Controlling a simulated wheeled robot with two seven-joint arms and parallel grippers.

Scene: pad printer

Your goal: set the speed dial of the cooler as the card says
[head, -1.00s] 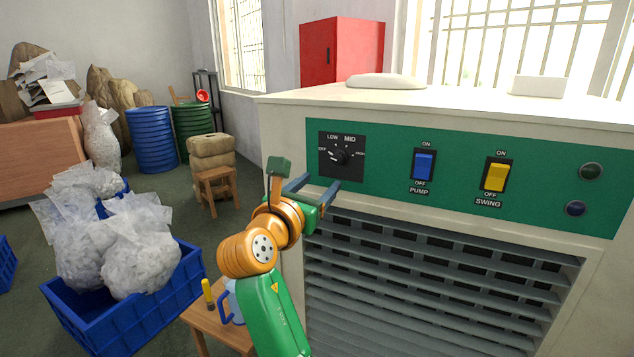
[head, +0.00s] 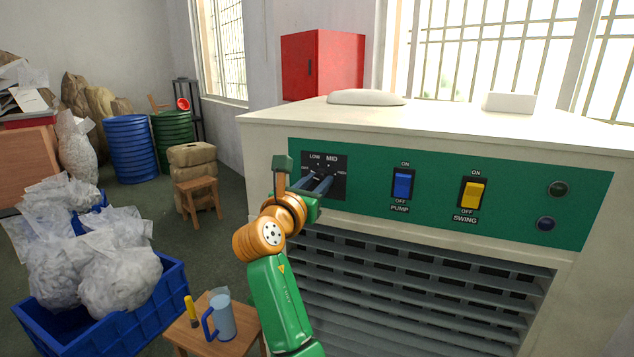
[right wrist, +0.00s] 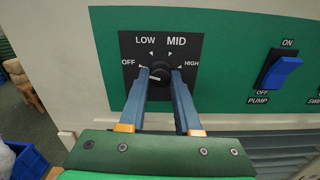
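The speed dial (right wrist: 157,73) of the cooler (head: 300,116) is a dark round knob on a black plate marked OFF, LOW, MID and HIGH. In the right wrist view its pale pointer mark points left, toward the OFF side. My right gripper (right wrist: 160,72) is open, with one blue-grey finger on each side of the knob. I cannot tell whether either finger touches it. In the head view the fingers of this gripper (head: 325,182) reach the plate and hide most of the knob. No card is visible. My left gripper is not in view.
Right of the dial are a blue PUMP switch (head: 402,185), a yellow SWING switch (head: 472,193) and two round lamps. Louvres (head: 420,290) lie below. A wooden stool with a blue jug (head: 221,316) and a blue crate (head: 150,318) of bags stand at lower left.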

